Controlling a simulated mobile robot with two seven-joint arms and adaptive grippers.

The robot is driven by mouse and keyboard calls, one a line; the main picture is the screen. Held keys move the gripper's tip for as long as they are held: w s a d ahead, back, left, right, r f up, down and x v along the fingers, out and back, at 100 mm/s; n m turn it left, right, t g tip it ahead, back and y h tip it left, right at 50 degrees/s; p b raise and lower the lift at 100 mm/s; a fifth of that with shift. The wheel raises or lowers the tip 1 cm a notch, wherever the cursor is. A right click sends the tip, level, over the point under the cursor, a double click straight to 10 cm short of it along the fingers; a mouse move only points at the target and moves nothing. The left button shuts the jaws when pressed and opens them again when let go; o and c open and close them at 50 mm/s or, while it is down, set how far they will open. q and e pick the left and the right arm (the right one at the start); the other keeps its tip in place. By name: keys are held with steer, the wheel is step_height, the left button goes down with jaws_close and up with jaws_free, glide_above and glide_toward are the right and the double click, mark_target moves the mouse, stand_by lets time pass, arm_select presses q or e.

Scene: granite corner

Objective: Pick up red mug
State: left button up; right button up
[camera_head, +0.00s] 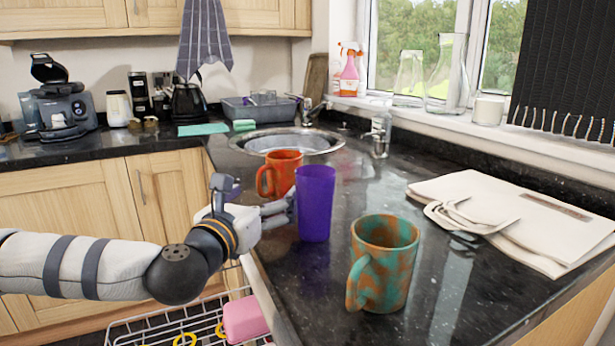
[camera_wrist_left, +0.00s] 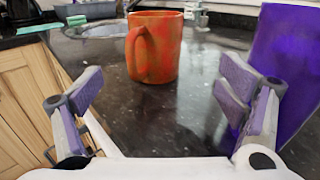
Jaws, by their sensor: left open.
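The red mug (camera_head: 284,170), orange-red in colour, stands upright on the black granite counter (camera_head: 420,290) in front of the sink, its handle on the left. In the left wrist view the mug (camera_wrist_left: 160,50) stands ahead of my open left gripper (camera_wrist_left: 160,95), slightly above the middle, with nothing between the fingers. In the head view my left gripper (camera_head: 275,208) is at the counter's left edge, just short of the mug and left of a purple cup (camera_head: 316,205). The purple cup (camera_wrist_left: 290,60) is close to the right finger. My right gripper is not in view.
A teal and orange mug (camera_head: 385,260) stands in the right foreground. The sink (camera_head: 290,140) is behind the red mug. A wire rack with a pink item (camera_head: 243,318) is below the counter edge.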

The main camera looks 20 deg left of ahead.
mark_target(278, 176)
arm_select(q)
steer(key=w, duration=0.4)
steer(key=w+a, duration=0.1)
steer(key=w, duration=0.6)
steer(key=shift+w+a+r+p, duration=0.15)
steer(key=shift+w+a+p, duration=0.15)
steer(key=shift+w+a, duration=0.05)
steer(key=c, duration=1.5)
